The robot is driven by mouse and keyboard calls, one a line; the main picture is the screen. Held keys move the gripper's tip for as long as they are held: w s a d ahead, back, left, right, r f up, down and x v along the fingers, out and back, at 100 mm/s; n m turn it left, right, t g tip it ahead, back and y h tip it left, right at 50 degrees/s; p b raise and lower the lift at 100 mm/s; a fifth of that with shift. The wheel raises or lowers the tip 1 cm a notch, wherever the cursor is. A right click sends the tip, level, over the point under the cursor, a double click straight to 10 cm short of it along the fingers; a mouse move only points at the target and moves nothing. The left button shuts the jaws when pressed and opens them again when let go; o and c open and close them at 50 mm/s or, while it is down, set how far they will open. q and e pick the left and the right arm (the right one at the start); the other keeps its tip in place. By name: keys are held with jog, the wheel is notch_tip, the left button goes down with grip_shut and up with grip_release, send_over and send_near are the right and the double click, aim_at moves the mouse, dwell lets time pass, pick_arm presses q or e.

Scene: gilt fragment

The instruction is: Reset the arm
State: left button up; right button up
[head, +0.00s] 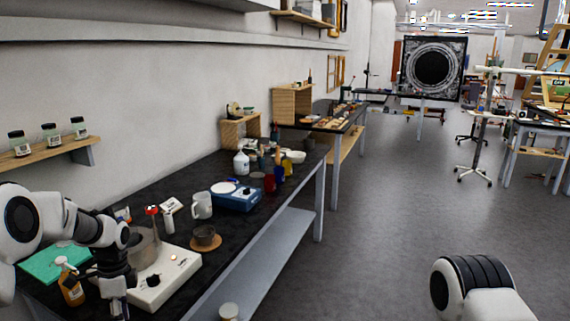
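My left arm comes in from the left edge, white with dark joints. Its gripper (116,303) points down over the near end of the dark bench, next to an amber bottle (70,285) and a white hotplate device (164,278). Its fingers are small and partly cut by the lower edge, so I cannot tell whether they are open or shut or hold anything. Only a white and black link of my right arm shows at the bottom right; its gripper is out of view.
A green mat (45,264) lies at the left. A wall shelf (50,152) holds jars.

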pick_arm(q)
jog(key=s+d+f+n+g, duration=0.15)
jog(key=s+d+f, duration=0.35)
jog(key=s+f, duration=0.6)
jog(key=s+d+f+g, duration=0.2)
jog(key=s+d+f, duration=0.3)
jog(key=s+f, duration=0.55)
jog(key=s+d+n+t, duration=0.3)
jog(key=s+n+t, duration=0.2)
jog(key=s+n, duration=0.7)
jog(key=shift+s+d+r+n+t, duration=0.15)
jog(key=shift+s+n+t, duration=0.2)
jog(key=shift+n, duration=0.1)
